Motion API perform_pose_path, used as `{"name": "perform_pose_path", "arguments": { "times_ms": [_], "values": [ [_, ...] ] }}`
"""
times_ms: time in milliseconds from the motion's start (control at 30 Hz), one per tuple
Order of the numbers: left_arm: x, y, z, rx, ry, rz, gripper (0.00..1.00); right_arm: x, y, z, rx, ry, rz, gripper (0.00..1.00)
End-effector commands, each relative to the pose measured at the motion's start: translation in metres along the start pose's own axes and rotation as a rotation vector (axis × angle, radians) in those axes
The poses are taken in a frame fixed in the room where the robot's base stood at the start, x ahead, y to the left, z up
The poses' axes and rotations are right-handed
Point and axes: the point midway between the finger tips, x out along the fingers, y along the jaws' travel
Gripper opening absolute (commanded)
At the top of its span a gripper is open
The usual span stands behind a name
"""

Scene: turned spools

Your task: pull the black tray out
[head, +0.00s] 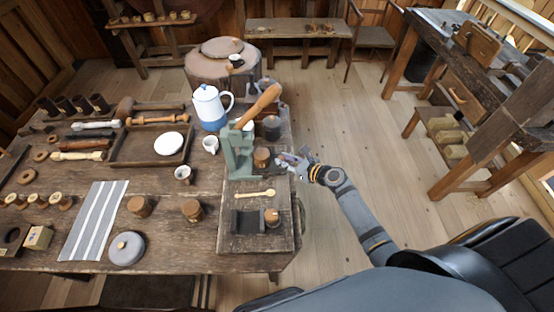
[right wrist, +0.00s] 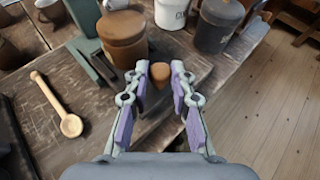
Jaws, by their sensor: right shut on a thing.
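A small black tray (head: 247,222) lies on the dark wooden board (head: 228,241) at the right end of the table. A small wooden jar (head: 272,217) stands at its right side. My right gripper (head: 287,159) is farther back, beyond the wooden spoon, at the table's right edge and apart from the tray. In the right wrist view, my right gripper (right wrist: 159,84) has its fingers on either side of a small brown wooden knob (right wrist: 159,73) and is shut on it. What the knob belongs to is unclear. My left gripper is not in view.
A green press (head: 236,153) with a wooden handle and a lidded wooden jar (head: 261,157) stand just left of my right gripper. A wooden spoon (head: 255,194) lies behind the tray. A striped cloth (head: 95,220) lies left.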

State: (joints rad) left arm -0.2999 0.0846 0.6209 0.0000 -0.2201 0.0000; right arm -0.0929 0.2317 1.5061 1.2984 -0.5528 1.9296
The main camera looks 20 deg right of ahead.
Motion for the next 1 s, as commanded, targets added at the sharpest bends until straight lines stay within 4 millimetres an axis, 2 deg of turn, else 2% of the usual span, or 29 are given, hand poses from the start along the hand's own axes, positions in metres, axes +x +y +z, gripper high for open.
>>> {"name": "perform_pose_path", "arguments": {
  "times_ms": [133,467,500,633,1000],
  "values": [
    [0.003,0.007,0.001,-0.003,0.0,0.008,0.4,-0.014,-0.016,-0.007,0.0,0.002,-0.001,0.0],
    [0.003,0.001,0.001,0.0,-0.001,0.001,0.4,-0.017,-0.018,-0.007,0.001,0.0,0.0,0.0],
    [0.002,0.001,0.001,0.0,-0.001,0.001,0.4,-0.017,-0.018,-0.007,0.001,-0.001,0.0,0.26],
    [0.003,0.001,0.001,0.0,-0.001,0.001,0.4,-0.017,-0.018,-0.007,0.002,-0.001,0.0,0.44],
    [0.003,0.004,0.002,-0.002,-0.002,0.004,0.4,-0.023,-0.019,-0.008,0.0,0.001,-0.001,0.44]
  ]
}}
